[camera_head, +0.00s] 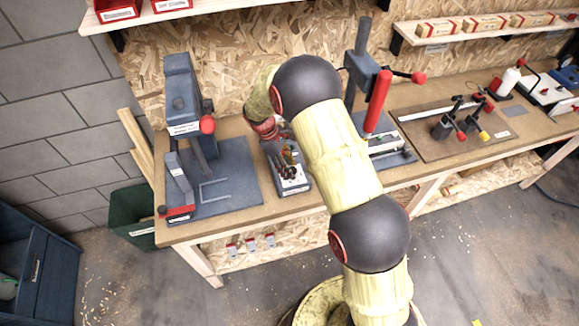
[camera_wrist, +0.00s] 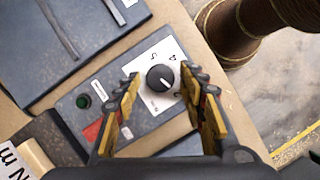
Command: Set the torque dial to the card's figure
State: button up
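The torque dial (camera_wrist: 160,78) is a round black knob with a white pointer mark, on a white numbered plate (camera_wrist: 150,57) on a grey box (camera_wrist: 66,117). The mark seems to point to the lower right; the plate's figures are too small to read surely. My gripper (camera_wrist: 160,85) is open, with one yellow-padded finger on each side of the dial; I cannot tell whether they touch it. A white card (camera_wrist: 13,160) ending in "N m" is cut off at the lower left, its figure out of view. In the head view, the box (camera_head: 292,187) is partly covered by my gripper (camera_head: 289,160).
A grey press (camera_head: 185,110) stands left on the bench. A red-handled lever press (camera_head: 377,100) stands right, behind my arm. Bare bench edge (camera_head: 240,217) runs in front.

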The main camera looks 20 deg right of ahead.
jog(key=shift+o, duration=0.3)
jog(key=v, duration=1.2)
dwell(0.3)
jog(key=s+d+r+m+t+y+b, duration=0.1)
jog(key=s+r+m+b, duration=0.3)
jog(key=s, duration=0.7)
jog(key=s+d+r+m+t+y+b, duration=0.1)
jog(key=s+d+r+m+t+b, duration=0.1)
jog(key=s, duration=0.9)
jog(key=s+d+r+m+t+y+b, duration=0.1)
jog(key=s+r+m+t+b, duration=0.4)
jog(key=s, duration=0.5)
jog(key=shift+s+d+r+m+y+b, duration=0.3)
jog(key=shift+s+m+y+b, duration=0.1)
jog(key=shift+y+b, duration=0.1)
